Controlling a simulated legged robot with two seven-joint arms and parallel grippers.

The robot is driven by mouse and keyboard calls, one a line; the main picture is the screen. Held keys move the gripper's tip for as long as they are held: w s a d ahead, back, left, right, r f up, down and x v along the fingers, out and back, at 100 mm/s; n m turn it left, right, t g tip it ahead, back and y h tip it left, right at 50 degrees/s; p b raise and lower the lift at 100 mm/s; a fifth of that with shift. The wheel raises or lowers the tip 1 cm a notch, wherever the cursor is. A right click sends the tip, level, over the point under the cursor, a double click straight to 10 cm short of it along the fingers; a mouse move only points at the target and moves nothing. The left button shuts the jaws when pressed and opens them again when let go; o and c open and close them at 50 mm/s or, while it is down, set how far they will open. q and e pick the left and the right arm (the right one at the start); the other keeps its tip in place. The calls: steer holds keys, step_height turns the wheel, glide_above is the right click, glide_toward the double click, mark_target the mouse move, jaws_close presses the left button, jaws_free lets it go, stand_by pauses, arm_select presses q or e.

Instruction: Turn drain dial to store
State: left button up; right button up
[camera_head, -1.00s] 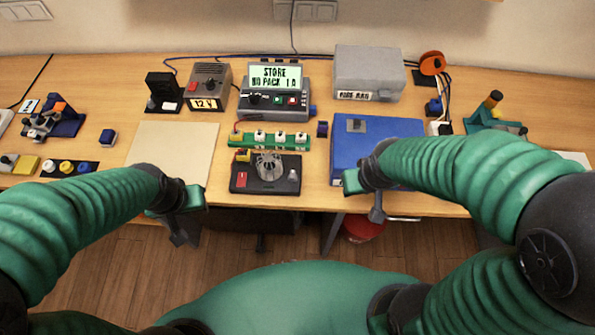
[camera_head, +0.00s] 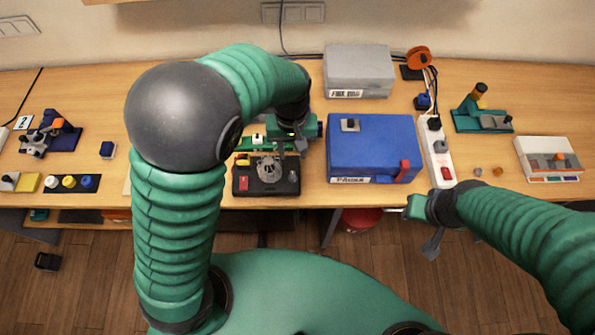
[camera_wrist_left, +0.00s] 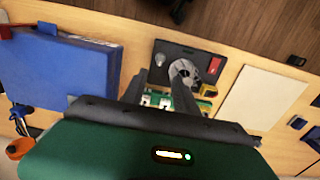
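The grey device with the screen and front dial is hidden behind my left arm in the head view, so the dial's setting cannot be seen now. My left gripper (camera_head: 296,143) is over the bench near the green strip (camera_head: 258,139). In the left wrist view its two dark fingers (camera_wrist_left: 158,88) are spread, with the strip (camera_wrist_left: 165,99) showing between them and nothing held. The black plate with a silver disc (camera_head: 268,168) lies in front of the strip. My right gripper (camera_head: 424,222) hangs off the bench's front edge; its finger gap is unclear.
A blue case (camera_head: 374,140) stands right of my left gripper, with a grey box (camera_head: 359,68) behind it. A white power strip (camera_head: 438,160) lies to its right. A cream mat (camera_wrist_left: 262,97) lies beside the black plate. Bare wood shows in front of the case.

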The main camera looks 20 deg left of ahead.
mark_target(292, 176)
arm_select(q)
step_height(292, 176, down, 14)
steer(key=shift+a+r+p, duration=0.1)
steer(key=shift+a+p, duration=0.05)
steer(key=shift+p, duration=0.35)
steer(key=shift+c, duration=0.2)
jaws_close()
